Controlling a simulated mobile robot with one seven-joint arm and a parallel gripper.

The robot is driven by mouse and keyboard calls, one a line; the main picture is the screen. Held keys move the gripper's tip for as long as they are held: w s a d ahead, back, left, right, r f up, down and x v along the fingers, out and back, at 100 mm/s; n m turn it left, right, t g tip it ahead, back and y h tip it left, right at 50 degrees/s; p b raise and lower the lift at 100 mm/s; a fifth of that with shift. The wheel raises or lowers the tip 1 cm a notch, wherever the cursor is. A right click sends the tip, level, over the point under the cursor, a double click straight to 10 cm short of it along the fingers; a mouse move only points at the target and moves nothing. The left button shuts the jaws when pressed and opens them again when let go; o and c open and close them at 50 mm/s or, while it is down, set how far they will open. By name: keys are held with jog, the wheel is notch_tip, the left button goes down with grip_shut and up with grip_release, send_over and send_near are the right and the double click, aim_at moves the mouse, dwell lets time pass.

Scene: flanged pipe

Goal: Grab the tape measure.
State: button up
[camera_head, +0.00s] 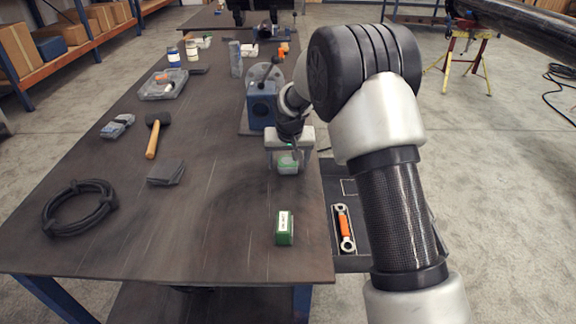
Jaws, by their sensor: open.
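My gripper (288,168) is open and points down over the right side of the dark table, in front of the blue vise. A small pale green and whitish object (288,162) shows between its two fingers. It is partly hidden by the gripper, and I cannot tell whether the fingers touch it. It is too small and covered to be sure that it is the tape measure. A green box-shaped item with a white label (284,228) lies nearer the table's front edge, apart from the gripper. No other item is clearly a tape measure.
The blue vise (262,106) stands just behind my gripper. A mallet (153,136), a black cable coil (79,208), a dark flat block (166,172) and a clear tray (163,84) lie to the left. The table's front middle is clear.

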jog(key=shift+c, duration=0.4)
jog(key=c, duration=1.2)
